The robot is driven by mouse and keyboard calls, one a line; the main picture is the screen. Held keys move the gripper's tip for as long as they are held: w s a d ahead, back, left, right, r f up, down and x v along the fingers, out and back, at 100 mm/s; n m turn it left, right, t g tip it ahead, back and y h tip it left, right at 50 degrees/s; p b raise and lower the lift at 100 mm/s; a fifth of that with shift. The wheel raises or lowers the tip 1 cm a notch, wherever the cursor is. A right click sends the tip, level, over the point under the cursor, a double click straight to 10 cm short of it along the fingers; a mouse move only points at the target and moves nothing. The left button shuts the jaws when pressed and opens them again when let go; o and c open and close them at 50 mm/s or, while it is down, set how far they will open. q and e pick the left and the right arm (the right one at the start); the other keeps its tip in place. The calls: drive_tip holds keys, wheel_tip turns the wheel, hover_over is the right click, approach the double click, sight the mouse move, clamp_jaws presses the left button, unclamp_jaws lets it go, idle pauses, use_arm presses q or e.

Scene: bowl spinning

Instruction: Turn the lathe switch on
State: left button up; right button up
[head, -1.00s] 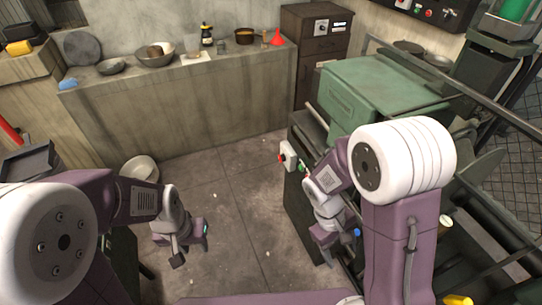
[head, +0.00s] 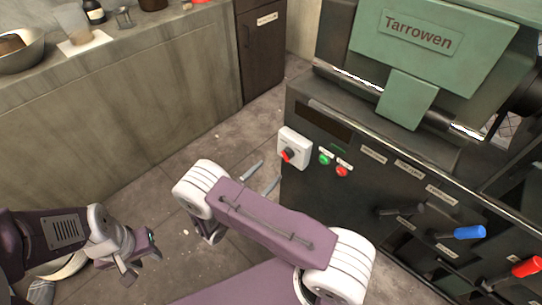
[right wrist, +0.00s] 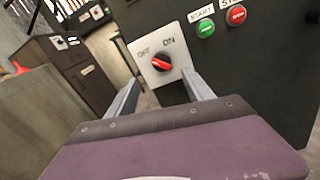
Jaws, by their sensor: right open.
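The lathe switch is a white box (head: 294,147) on the left end of the dark lathe front, with a red knob (head: 288,156). In the right wrist view, its plate (right wrist: 148,72) reads OFF and ON above the red knob (right wrist: 163,63). I cannot tell which label the knob points to. My right gripper (head: 262,177) is open and empty, its fingers apart and pointing at the switch; in the right wrist view the fingers (right wrist: 160,80) flank the knob from below, seemingly short of it. My left gripper (head: 141,264) is open and empty at the lower left, away from the lathe.
A green START button (head: 324,159) and red STOP button (head: 342,171) sit just right of the switch. Blue (head: 470,232) and red (head: 526,267) handled levers stick out further right. A concrete counter (head: 120,125) stands at the left; floor lies between.

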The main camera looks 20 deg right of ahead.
sight(284, 157)
drive_tip(key=b+x, duration=0.2)
drive_tip(key=x, duration=0.7)
drive_tip(key=shift+s+d+r, duration=0.1)
drive_tip(key=shift+s+d, duration=0.05)
drive_tip(key=shift+d, duration=0.05)
clamp_jaws()
